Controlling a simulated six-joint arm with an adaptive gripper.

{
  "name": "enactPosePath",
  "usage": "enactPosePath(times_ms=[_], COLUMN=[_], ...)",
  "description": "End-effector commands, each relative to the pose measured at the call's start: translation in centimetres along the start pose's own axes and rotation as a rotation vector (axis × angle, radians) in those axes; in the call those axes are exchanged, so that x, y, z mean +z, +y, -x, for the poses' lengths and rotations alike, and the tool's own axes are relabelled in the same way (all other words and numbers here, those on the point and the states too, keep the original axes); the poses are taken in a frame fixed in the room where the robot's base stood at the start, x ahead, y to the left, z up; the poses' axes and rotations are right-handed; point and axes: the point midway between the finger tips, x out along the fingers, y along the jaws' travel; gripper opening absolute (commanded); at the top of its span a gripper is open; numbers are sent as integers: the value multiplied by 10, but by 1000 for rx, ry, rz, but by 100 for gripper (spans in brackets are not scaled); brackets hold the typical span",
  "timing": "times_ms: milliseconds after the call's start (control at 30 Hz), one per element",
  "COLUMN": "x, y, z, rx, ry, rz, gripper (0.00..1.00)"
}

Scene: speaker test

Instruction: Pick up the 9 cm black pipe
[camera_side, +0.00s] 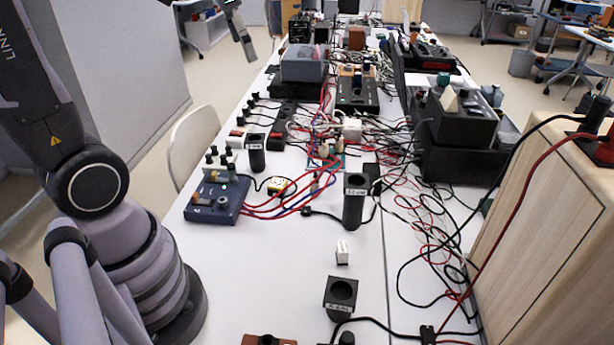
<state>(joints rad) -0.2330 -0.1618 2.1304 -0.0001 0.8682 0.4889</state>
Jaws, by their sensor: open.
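Three upright black pipes with white labels stand on the white table (260,270). The tallest pipe (354,205) is in the middle, with a label that looks like 12 cm. A short pipe (341,300) stands at the front, with a label that looks like 6 cm. A third pipe (257,155) of medium height stands farther back on the left; its label is too small to read. My gripper (243,38) shows only in part at the top edge, left of the table and well away from all three pipes. It is open, with nothing seen in it.
A blue box (217,200) with wires stands left of the middle pipe. A small white block (342,252) lies between the front and middle pipes. Loose cables (430,240) and a wooden cabinet (550,220) fill the right side. The front left table is mostly clear.

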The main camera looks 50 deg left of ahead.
Motion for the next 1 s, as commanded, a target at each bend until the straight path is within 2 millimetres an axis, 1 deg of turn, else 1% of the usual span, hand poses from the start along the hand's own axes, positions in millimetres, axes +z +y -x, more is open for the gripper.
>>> enactPosePath(times_ms=[33,67,100,167,200,267,300,367,400,500,600,700,833,1000], x=[-12,-18,-24,-32,-34,-34,-32,-27,-22,-9,1,6,12,21], y=[-21,-33,-50,-74,-91,-116,-131,-151,-163,-184,-197,-201,-199,-193], z=[-20,-31,-46,-73,-92,-122,-142,-171,-189,-227,-250,-263,-281,-315], rx=[9,15,23,39,52,74,89,114,130,164,185,195,200,201], ry=[-39,-57,-78,-111,-131,-158,-174,-195,-205,-224,-232,-235,-237,-238], rz=[-28,-53,-84,-132,-163,-209,-239,-281,-305,-358,-392,-409,-412,-412], gripper=[83,83,83,83,83,83,83,83,83,83,83,83,83,83])
